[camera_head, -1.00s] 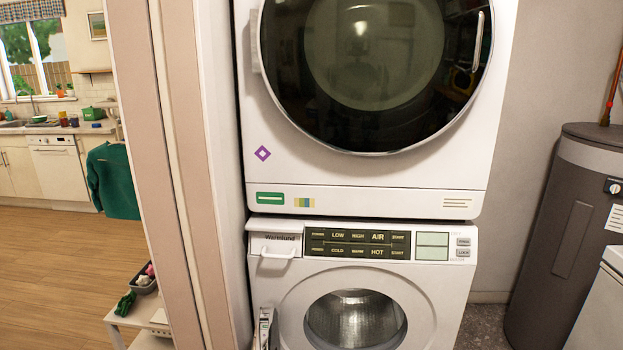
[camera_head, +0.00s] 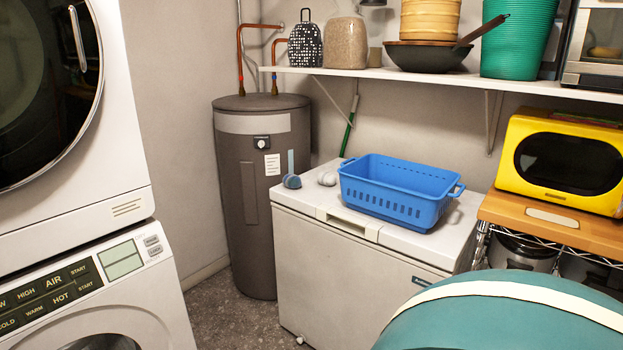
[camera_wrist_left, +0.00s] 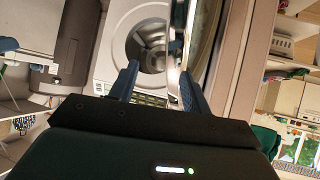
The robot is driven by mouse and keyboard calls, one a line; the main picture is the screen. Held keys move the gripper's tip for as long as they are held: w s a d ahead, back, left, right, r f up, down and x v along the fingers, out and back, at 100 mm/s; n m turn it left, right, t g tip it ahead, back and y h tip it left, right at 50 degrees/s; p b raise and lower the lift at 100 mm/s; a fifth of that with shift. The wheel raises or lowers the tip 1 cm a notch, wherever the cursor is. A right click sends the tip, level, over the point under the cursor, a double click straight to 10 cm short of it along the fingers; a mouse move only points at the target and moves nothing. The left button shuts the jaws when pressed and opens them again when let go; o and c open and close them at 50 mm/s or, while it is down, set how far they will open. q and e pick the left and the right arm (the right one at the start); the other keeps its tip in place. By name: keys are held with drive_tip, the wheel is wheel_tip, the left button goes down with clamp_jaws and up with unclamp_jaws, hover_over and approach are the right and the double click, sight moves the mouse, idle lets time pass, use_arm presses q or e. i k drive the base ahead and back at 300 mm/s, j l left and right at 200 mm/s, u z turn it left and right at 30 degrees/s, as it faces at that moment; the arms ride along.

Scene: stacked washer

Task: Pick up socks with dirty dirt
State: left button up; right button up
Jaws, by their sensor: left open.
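A blue-grey sock (camera_head: 291,178) lies at the left edge of the white chest freezer's lid (camera_head: 300,204), with a narrow part standing up. A pale grey sock-like item (camera_head: 327,178) lies beside it. At this size I cannot tell which carries dirt. Neither gripper shows in the head view. In the left wrist view my left gripper (camera_wrist_left: 158,72) is open with nothing between its fingers. It is in front of the washer (camera_wrist_left: 150,40), whose round drum opening shows upside down beyond the fingers. My right gripper is not in view.
A blue basket (camera_head: 398,192) stands on the freezer, right of the socks. A grey water heater (camera_head: 262,220) stands behind left, and the stacked washer (camera_head: 120,290) is at left. A yellow microwave (camera_head: 560,165) is at right. A teal rounded object (camera_head: 500,325) fills the lower right.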

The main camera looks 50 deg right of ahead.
sight(291, 181)
drive_tip(key=j+z, duration=0.15)
drive_tip(key=z, duration=1.45)
drive_tip(key=i+z, duration=0.1)
drive_tip(key=z, duration=0.25)
drive_tip(key=i+z, duration=0.15)
drive_tip(key=z, duration=0.2)
drive_tip(key=i+j+z, duration=0.25)
drive_tip(key=i+j, duration=0.15)
drive_tip(key=i+j+z, duration=0.25)
drive_tip(key=j, duration=0.25)
drive_tip(key=i, duration=0.1)
